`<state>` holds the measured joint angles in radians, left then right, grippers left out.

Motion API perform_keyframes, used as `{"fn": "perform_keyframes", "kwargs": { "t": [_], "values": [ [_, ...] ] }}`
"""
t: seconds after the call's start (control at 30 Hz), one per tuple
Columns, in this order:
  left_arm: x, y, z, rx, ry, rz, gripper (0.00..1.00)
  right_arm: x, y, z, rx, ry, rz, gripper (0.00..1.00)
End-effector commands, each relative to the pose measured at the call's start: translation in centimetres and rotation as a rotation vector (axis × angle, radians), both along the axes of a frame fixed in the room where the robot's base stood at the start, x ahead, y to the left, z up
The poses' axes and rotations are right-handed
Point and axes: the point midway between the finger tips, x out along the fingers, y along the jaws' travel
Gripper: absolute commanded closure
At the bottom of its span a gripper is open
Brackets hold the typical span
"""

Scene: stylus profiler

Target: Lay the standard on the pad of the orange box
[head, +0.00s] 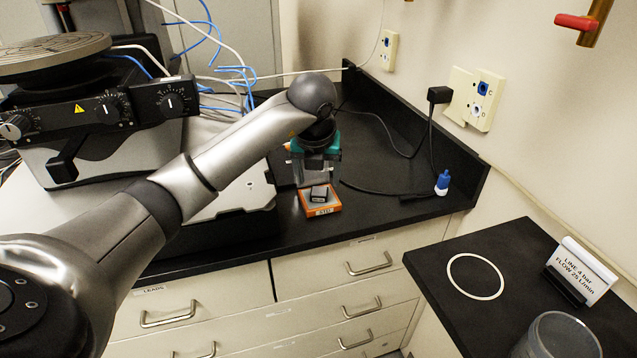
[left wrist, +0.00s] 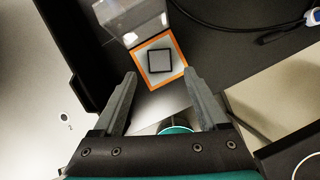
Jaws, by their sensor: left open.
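The orange box (head: 322,209) lies open on the black counter near its front edge. In the left wrist view, its orange rim (left wrist: 180,72) surrounds a light grey pad (left wrist: 145,71). The standard, a small dark block (head: 319,192), appears to lie on that pad. From above it shows as a black-edged square with a grey middle (left wrist: 159,61), roughly centred and inside the rim. A clear lid (left wrist: 131,18) stands at the box's far side. My left gripper (head: 317,178) is over the box, pointing down, with its fingers (left wrist: 160,80) apart and nothing between them. My right gripper is not seen.
The profiler (head: 75,135) with knobs stands left of the box. A black cable and a blue-and-white bottle (head: 442,183) are to the right. A lower black table (head: 440,250) at right holds a white ring (head: 475,255), a sign (head: 582,270) and a glass jar (head: 560,338).

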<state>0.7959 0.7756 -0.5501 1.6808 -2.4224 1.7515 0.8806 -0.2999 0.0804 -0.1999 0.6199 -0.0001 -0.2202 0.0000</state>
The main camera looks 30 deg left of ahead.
Motion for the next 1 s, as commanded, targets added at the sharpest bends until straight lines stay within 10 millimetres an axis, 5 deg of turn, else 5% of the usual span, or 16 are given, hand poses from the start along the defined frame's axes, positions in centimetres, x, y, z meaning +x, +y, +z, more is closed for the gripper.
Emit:
{"fn": "perform_keyframes", "kwargs": {
  "t": [0.2,0.4,1.0],
  "values": [
    [-1.5,-0.7,4.4,0.001,-0.004,0.0,0.24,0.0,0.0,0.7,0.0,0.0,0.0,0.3],
    [-2.3,-1.1,6.4,0.0,-0.002,0.002,0.24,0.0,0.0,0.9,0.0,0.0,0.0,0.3],
    [-2.5,-1.2,6.6,0.0,0.0,0.001,0.24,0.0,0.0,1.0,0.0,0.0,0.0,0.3]
  ]
}}
